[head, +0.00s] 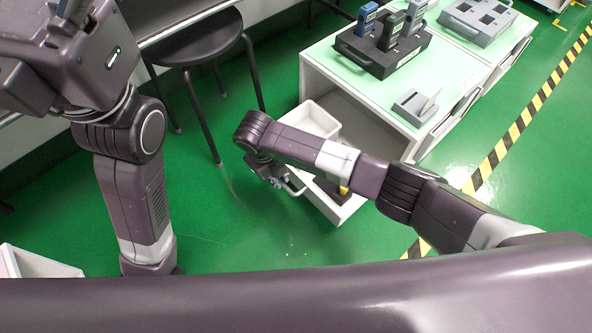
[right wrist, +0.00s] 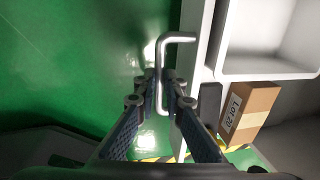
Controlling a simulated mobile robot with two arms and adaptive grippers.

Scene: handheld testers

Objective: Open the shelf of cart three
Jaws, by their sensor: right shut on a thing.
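The white cart (head: 318,70) with a pale green top has its low shelf (head: 350,208) pulled out toward me, partly hidden behind my right arm. A bent silver handle (right wrist: 178,38) is fixed to the shelf's white front panel; it also shows in the head view (head: 294,189). My right gripper (right wrist: 160,90) is shut on this handle, its fingers on either side of the bar. It also shows in the head view (head: 272,178) beside the shelf front. No cart number is legible. My left arm shows at the left, but its gripper is not visible.
The shelf holds a white bin (right wrist: 268,40), a brown box (right wrist: 248,112) marked "Lot 20" and a dark object (right wrist: 209,103). A black rack (head: 368,52) with handheld testers stands on the cart. A black stool (head: 200,40) is left of it. Green floor lies open between.

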